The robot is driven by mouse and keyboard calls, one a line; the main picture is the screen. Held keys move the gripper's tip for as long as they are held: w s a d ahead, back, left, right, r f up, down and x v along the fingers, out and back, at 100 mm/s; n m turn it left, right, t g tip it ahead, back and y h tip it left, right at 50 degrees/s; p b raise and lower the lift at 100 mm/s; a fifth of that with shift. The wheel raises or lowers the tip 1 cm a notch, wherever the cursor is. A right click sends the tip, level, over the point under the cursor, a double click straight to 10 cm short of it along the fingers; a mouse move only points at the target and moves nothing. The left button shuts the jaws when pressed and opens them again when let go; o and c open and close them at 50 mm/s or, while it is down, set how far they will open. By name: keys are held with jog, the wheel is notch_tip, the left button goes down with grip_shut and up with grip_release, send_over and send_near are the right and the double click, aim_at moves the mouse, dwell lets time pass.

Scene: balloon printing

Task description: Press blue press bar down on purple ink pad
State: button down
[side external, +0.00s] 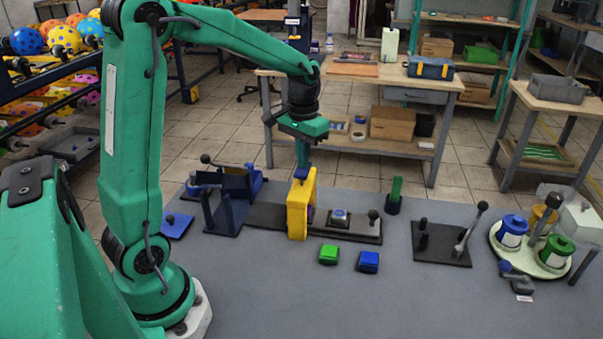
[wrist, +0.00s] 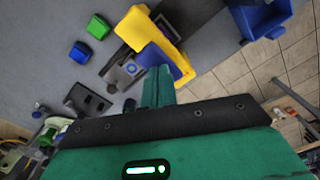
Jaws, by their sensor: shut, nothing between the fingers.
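The yellow press frame (side external: 297,210) stands upright on a dark base plate. The blue press bar (side external: 301,173) shows at its top, under my fingertips; in the wrist view a blue part (wrist: 151,56) lies inside the yellow frame. A small purple patch, likely the purple ink pad (side external: 310,214), shows through the frame; most of it is hidden. My gripper (side external: 303,165) is shut and empty, pointing down over the press, at or just above the bar; I cannot tell if they touch. Its fingertips also show in the wrist view (wrist: 158,75).
A green block (side external: 329,254) and a blue block (side external: 368,262) lie in front of the press. A dark blue stand (side external: 228,205) is left of it. A lever plate (side external: 440,245) and a round stand with pots (side external: 530,260) are right.

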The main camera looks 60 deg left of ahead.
jog(key=shift+f, duration=1.25)
jog(key=shift+r, duration=0.1)
notch_tip(320, 180, up, 12)
jog(key=shift+f, duration=0.25)
dwell(0.9)
jog(key=s+d+f+m+t, duration=0.1)
jog(key=s+d+t, duration=0.1)
jog(key=s+d, duration=0.3)
jog(key=s+d+m+t, duration=0.2)
jog(key=s+d, duration=0.3)
jog(key=s, duration=0.6)
jog(key=shift+s+d+f+t, duration=0.25)
jog(key=shift+d+f+t, duration=0.1)
jog(key=shift+t, duration=0.45)
dwell(0.4)
